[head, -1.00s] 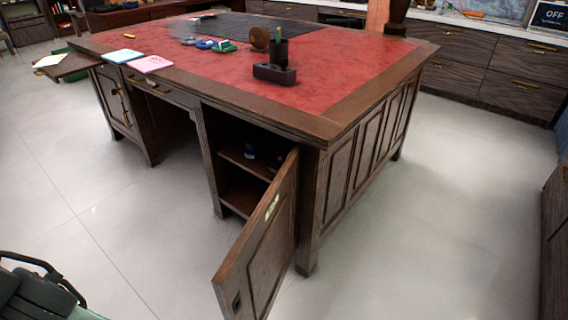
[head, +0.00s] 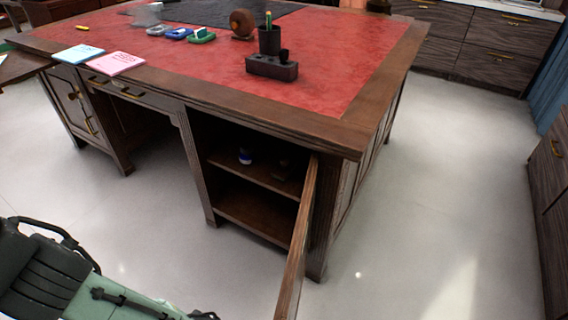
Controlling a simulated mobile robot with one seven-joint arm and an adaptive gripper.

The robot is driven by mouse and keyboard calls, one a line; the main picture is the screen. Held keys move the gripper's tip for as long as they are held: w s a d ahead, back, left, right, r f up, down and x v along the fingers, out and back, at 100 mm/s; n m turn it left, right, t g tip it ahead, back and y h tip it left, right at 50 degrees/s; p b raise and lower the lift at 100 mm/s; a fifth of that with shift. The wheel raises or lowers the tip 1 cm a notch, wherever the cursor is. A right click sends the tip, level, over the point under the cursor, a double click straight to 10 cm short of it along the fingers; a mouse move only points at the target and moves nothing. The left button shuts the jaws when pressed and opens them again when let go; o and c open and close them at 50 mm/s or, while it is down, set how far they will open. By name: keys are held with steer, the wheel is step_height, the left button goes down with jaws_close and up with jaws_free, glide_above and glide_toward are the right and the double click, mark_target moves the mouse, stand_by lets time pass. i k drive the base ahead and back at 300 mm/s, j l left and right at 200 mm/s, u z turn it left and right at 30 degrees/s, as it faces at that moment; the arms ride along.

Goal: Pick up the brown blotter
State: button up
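A round brown object (head: 242,24) stands on the red top of the desk (head: 375,62), behind the pen holder. A small dark brown object (head: 284,166), dim and partly shaded, sits on the upper shelf of the open cabinet, to the right of a small blue-and-white bottle (head: 246,157). I cannot tell for sure which of these brown objects is the blotter. Neither is held. My gripper is not in the head view.
The cabinet door (head: 298,248) stands open, jutting towards me at the right of the opening. A dark pen holder (head: 271,67), coloured pads and note pads (head: 115,63) are on the desk. Pale floor (head: 450,210) is clear right of the desk.

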mark_target(286, 167)
steer(key=i+j+z, duration=0.1)
steer(key=j+z, duration=0.3)
steer(key=j, duration=0.5)
steer(key=j+z, duration=0.35)
steer(key=j, duration=0.55)
steer(key=k+j+z, duration=0.15)
steer(key=j+z, duration=0.25)
steer(key=j, duration=0.5)
steer(key=i+l+u, duration=0.15)
steer(key=i, duration=0.35)
